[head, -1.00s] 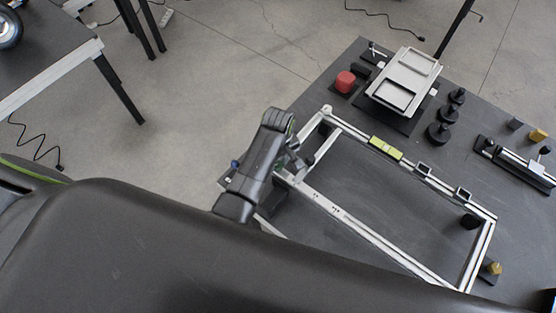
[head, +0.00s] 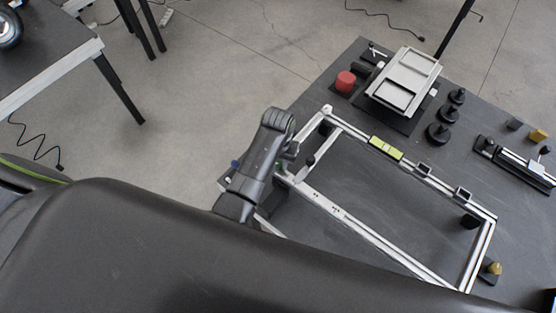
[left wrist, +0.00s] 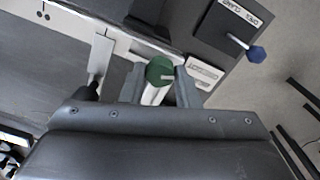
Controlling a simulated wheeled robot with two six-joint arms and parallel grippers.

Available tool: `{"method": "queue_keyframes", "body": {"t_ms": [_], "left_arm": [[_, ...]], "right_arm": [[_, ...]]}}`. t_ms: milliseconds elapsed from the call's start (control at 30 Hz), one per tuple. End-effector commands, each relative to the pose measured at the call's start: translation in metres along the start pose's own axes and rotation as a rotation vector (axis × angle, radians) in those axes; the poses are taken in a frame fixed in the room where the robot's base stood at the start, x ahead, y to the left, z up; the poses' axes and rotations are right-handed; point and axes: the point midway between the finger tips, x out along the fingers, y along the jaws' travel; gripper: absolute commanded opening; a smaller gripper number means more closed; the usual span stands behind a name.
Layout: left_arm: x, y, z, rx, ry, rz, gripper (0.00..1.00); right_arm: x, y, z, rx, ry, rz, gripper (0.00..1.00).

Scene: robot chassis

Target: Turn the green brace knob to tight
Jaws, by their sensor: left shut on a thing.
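The green brace knob (left wrist: 160,69) shows in the left wrist view as a round green cap with a small pale pointer on its right side. My left gripper (left wrist: 159,82) has one finger on each side of the knob and is shut on it. In the head view my left gripper (head: 289,164) is at the left corner of the silver chassis frame (head: 345,214), and the knob there is hidden by the wrist. My right gripper is not in view.
A blue knob on a dark labelled plate (left wrist: 228,28) lies right of the gripper in the wrist view. A yellow-green level (head: 386,148) sits on the far rail.

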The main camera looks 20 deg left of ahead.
Motion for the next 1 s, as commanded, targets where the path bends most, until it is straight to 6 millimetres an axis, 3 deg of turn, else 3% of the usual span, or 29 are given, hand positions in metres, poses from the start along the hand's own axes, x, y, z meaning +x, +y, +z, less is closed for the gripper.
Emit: {"method": "queue_keyframes", "body": {"t_ms": [1000], "left_arm": [[-0.0015, 0.0003, -0.0014, 0.965, 0.004, -0.001, 0.06]], "right_arm": [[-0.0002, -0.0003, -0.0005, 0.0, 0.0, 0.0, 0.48]]}}
